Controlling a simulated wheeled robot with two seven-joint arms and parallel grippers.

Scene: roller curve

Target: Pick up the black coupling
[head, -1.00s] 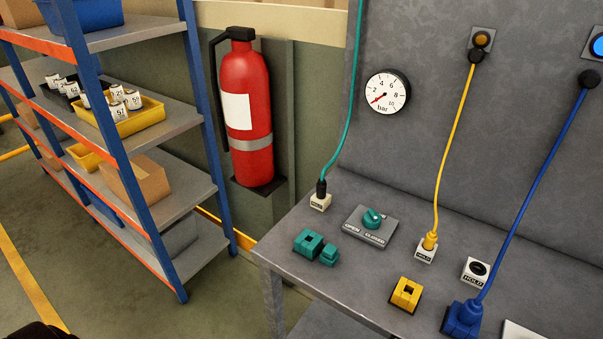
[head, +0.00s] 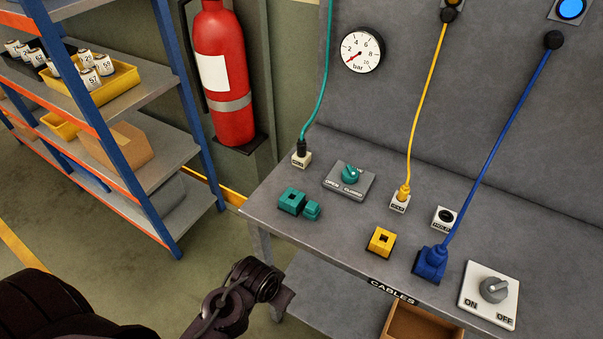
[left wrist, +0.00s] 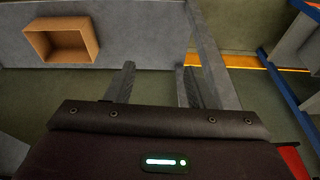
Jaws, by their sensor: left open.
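A black coupling (head: 302,147) hangs on the end of the teal cable in the head view. It stands upright in a small white holder (head: 301,160) at the table's back left. My left arm comes in low at the left of the head view, below and in front of the table, and its fingers cannot be made out there. In the left wrist view my left gripper (left wrist: 156,76) has two fingers well apart with nothing between them. The coupling does not show in that view. My right gripper is in neither view.
The grey table (head: 300,240) carries a teal socket (head: 291,201), a valve knob (head: 350,174), a yellow socket (head: 381,242), a blue plug (head: 431,262) and an ON/OFF switch (head: 493,290). A brown bin (head: 400,322) sits below. A shelf rack (head: 187,205) stands left, near a fire extinguisher (head: 221,80).

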